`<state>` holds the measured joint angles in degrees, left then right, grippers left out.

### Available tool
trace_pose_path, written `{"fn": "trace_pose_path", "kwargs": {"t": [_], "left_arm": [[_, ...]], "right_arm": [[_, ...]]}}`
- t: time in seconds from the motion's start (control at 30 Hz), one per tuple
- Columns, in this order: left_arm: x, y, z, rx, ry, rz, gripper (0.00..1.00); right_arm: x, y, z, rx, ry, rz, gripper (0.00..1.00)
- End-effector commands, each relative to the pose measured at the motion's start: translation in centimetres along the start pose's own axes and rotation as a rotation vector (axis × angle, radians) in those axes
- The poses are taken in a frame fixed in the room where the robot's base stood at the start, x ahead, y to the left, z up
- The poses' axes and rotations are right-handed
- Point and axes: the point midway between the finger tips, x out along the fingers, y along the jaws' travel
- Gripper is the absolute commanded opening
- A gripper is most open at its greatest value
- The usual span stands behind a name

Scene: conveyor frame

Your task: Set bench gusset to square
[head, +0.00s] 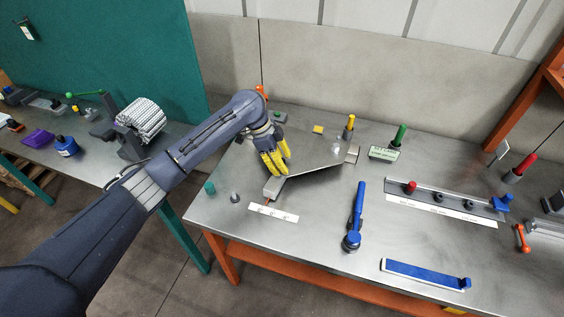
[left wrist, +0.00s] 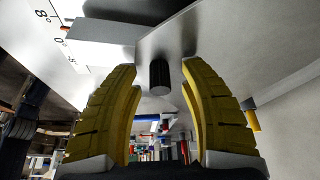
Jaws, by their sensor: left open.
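The gusset (head: 315,177) is a thin grey metal plate on the bench; it also shows in the left wrist view (left wrist: 215,35). A grey block (head: 272,188) lies at its near left end, beside a white scale strip (head: 273,213) with marks. My left gripper (head: 284,170) has yellow fingers and is open at the plate's left part. In the left wrist view a dark round knob (left wrist: 159,78) on the plate shows between the fingers, with gaps on both sides. The gripper partly hides the plate's left side in the head view. My right gripper is not in view.
A blue-handled tool (head: 356,215) lies right of the plate. A blue bar (head: 425,275) lies near the front edge. A rail with knobs (head: 440,197) is at right. Yellow (head: 349,127) and green (head: 400,135) handles stand behind.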

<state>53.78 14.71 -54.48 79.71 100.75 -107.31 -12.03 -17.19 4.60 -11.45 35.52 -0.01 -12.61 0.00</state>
Motion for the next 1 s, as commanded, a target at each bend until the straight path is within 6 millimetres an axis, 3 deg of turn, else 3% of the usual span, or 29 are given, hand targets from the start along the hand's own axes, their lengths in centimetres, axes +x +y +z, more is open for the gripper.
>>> {"fn": "trace_pose_path", "kwargs": {"t": [0.23, 0.63, 1.0], "left_arm": [[0.02, 0.00, -0.02, 0.001, 0.000, 0.000, 0.45], [-0.01, 0.00, -0.03, 0.001, 0.000, 0.000, 0.00], [-0.03, -0.02, -0.09, 0.001, 0.001, -0.001, 0.00]], "right_arm": [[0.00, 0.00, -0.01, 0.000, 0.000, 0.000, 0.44], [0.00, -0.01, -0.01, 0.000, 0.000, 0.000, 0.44], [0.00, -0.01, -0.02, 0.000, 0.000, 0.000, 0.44]]}}
